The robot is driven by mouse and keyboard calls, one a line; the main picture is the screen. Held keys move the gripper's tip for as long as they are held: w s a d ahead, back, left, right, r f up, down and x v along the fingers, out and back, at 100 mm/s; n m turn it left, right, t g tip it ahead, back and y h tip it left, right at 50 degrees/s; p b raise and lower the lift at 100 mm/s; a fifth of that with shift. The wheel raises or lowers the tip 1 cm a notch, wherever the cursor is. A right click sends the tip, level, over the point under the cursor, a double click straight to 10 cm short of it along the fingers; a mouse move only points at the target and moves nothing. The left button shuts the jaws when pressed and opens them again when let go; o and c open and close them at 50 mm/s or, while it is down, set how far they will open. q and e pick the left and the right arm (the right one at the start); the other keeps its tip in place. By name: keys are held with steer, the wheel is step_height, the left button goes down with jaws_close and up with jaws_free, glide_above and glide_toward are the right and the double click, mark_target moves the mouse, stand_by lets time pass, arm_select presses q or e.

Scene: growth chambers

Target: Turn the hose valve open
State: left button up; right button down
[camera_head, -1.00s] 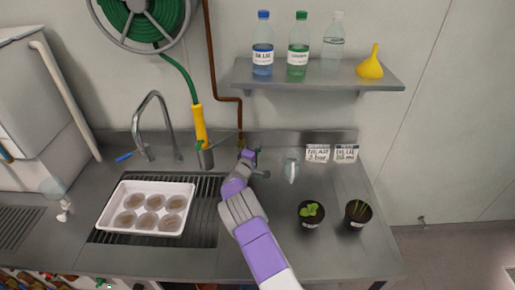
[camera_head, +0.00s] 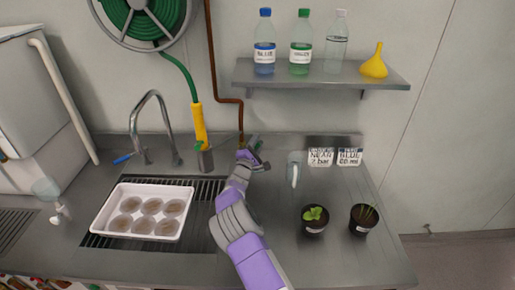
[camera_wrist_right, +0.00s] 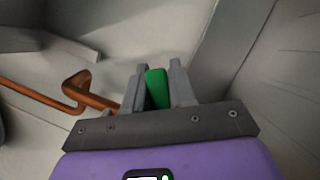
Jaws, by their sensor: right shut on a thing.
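The hose valve is at the foot of the copper pipe, mostly hidden behind my right gripper. Its green handle (camera_wrist_right: 157,88) shows between the two grey fingers in the right wrist view. My right gripper (camera_head: 252,150) is shut on this handle, just above the counter's back edge. It also shows in the right wrist view (camera_wrist_right: 158,90). The green hose (camera_head: 180,70) hangs from the reel and ends in a yellow nozzle (camera_head: 199,125). My left gripper is not in view.
A white tray of round pots (camera_head: 105,215) sits over the sink grate, left of my right arm. The faucet (camera_head: 137,125) stands behind it. A clear upright item (camera_head: 294,170), two cards and two potted plants (camera_head: 314,219) are to the right. A shelf (camera_head: 300,78) holds bottles and a funnel.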

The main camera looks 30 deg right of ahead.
steer(key=shift+w+a+r+n, duration=0.1)
steer(key=shift+a+r+n, duration=0.1)
steer(key=shift+n, duration=0.3)
steer(key=c, duration=1)
jaws_free()
steer(key=shift+p+v, duration=0.3)
steer(key=shift+v, duration=3.45)
steer(key=shift+d, duration=0.1)
